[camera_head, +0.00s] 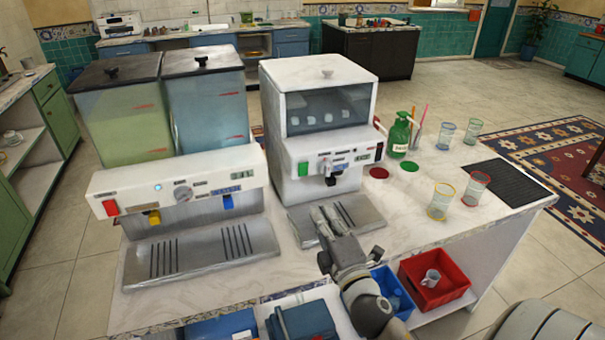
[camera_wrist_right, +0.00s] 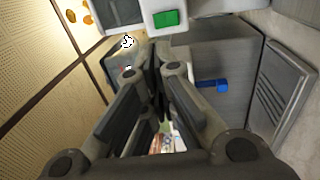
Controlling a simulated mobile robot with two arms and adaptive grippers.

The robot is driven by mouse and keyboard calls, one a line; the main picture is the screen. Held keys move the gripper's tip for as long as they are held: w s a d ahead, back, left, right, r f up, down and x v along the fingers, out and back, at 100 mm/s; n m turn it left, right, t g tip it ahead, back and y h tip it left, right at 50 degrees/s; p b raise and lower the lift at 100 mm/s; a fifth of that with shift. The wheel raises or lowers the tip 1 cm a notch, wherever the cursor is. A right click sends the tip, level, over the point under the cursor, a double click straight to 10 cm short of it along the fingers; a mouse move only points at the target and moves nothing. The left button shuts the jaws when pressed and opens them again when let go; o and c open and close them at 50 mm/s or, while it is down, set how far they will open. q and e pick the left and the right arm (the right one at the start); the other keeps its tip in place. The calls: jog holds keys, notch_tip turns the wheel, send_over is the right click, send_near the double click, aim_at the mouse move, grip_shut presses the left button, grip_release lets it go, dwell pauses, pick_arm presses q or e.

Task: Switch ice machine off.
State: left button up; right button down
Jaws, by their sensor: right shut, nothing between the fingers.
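The ice machine (camera_head: 313,77) is the white unit with a dark window, standing on the counter in the head view. My right gripper (camera_head: 324,213) is shut and empty, over the machine's drip tray (camera_head: 355,212), below and apart from the green switch. In the right wrist view a green switch (camera_wrist_right: 165,18) shows beyond the shut fingertips (camera_wrist_right: 157,60). My left gripper is out of view.
A two-tank drinks dispenser (camera_head: 175,183) stands left of the ice machine, with a red switch and yellow and blue taps. A green bottle (camera_head: 399,135) and several glasses (camera_head: 441,200) stand to the right. Blue and red bins (camera_head: 437,296) sit below the counter's front edge.

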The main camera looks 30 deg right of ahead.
jog(key=p, duration=0.4)
send_near(300, 167)
jog(key=x, duration=0.5)
jog(key=shift+w+r, duration=0.15)
jog(key=shift+w, duration=0.25)
jog(key=shift+x, duration=0.75)
jog(key=shift+w, duration=0.2)
jog(key=shift+d, duration=0.1)
